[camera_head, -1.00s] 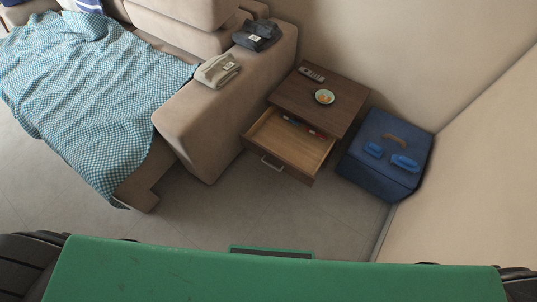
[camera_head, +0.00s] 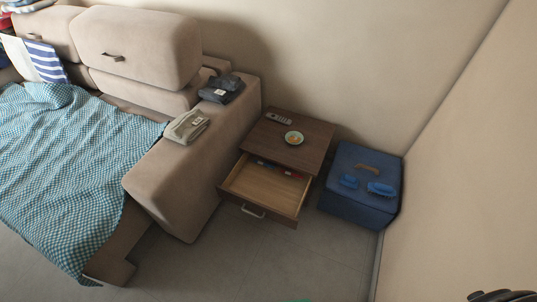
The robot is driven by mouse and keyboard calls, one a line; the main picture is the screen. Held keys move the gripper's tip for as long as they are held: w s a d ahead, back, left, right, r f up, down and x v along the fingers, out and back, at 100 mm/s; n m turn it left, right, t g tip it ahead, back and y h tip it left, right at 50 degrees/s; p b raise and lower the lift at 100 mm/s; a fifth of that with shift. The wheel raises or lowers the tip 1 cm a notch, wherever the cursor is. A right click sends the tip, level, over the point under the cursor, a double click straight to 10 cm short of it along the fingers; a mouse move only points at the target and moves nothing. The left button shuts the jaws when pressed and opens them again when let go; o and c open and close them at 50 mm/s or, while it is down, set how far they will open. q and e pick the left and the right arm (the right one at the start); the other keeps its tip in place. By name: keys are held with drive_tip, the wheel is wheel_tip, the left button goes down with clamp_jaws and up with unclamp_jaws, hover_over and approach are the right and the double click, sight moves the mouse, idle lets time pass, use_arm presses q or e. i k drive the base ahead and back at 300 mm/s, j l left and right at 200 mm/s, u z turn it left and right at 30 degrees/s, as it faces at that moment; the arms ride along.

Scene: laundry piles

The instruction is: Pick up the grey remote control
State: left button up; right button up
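The grey remote control (camera_head: 279,118) lies on the top of the brown wooden side table (camera_head: 317,143), near its back left edge. A small round dish (camera_head: 294,138) with something yellowish in it sits in front of the remote on the same top. The table's drawer (camera_head: 266,187) is pulled open, with a few small red and blue items at its back. Neither of my grippers is in view. Only a dark part of mine shows at the bottom right corner.
A beige sofa (camera_head: 185,190) stands left of the table, with a folded light cloth (camera_head: 187,127) and a folded dark garment (camera_head: 222,89) on its arm. A checked blanket (camera_head: 62,170) covers the seat. A blue box (camera_head: 358,208) stands right of the table.

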sight(274, 117)
drive_tip(key=i+j+z, duration=1)
drive_tip(key=k+l, duration=0.05)
